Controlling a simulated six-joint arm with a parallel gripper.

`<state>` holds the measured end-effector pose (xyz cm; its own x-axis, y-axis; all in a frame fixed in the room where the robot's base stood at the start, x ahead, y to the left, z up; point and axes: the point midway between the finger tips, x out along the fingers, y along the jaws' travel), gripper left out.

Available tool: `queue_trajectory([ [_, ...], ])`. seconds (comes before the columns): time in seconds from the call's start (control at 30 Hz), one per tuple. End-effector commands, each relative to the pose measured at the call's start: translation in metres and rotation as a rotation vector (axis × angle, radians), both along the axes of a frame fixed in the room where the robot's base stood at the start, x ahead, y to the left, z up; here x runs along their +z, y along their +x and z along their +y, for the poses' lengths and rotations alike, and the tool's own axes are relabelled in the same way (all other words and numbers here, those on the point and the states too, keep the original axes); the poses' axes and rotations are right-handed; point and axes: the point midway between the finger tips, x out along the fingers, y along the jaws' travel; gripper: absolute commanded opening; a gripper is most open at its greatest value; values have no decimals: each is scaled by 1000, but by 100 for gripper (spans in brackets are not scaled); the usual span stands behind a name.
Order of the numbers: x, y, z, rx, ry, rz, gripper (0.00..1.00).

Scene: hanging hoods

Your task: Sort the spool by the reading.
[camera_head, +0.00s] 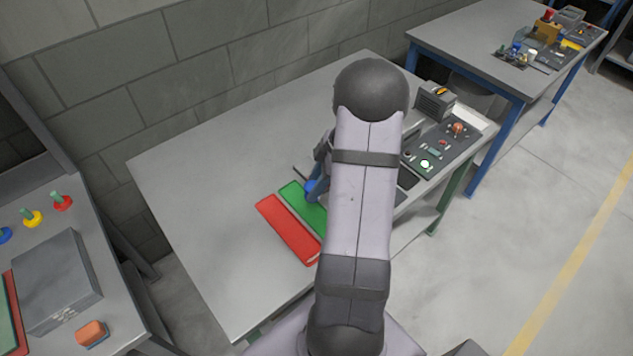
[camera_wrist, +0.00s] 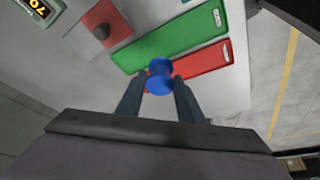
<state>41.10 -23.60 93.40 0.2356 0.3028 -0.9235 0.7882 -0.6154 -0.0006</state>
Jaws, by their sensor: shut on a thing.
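My gripper (camera_wrist: 158,85) is shut on a blue spool (camera_wrist: 159,74), which sits between the two fingertips in the wrist view. The spool (camera_head: 311,186) also shows in the head view, over or near the green strip (camera_head: 298,201), partly hidden by my arm. A red strip (camera_head: 287,228) lies beside the green one on the grey table. In the wrist view the green strip (camera_wrist: 195,37) and red strip (camera_wrist: 208,60) each carry a small white label, too small to read. A display with yellow digits (camera_wrist: 41,8) is cut off at the top left; its reading is unclear.
A left bench holds coloured pegs (camera_head: 33,218). The table's left part is clear.

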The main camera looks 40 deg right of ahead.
Motion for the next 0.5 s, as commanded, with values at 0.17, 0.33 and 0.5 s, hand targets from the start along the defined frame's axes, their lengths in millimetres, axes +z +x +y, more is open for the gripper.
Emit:
queue_trajectory([
  [0.17,0,0,0,38,0,0,9],
  [0.33,-2,0,0,37,0,0,9],
  [0.5,-10,0,0,35,0,-1,9],
])
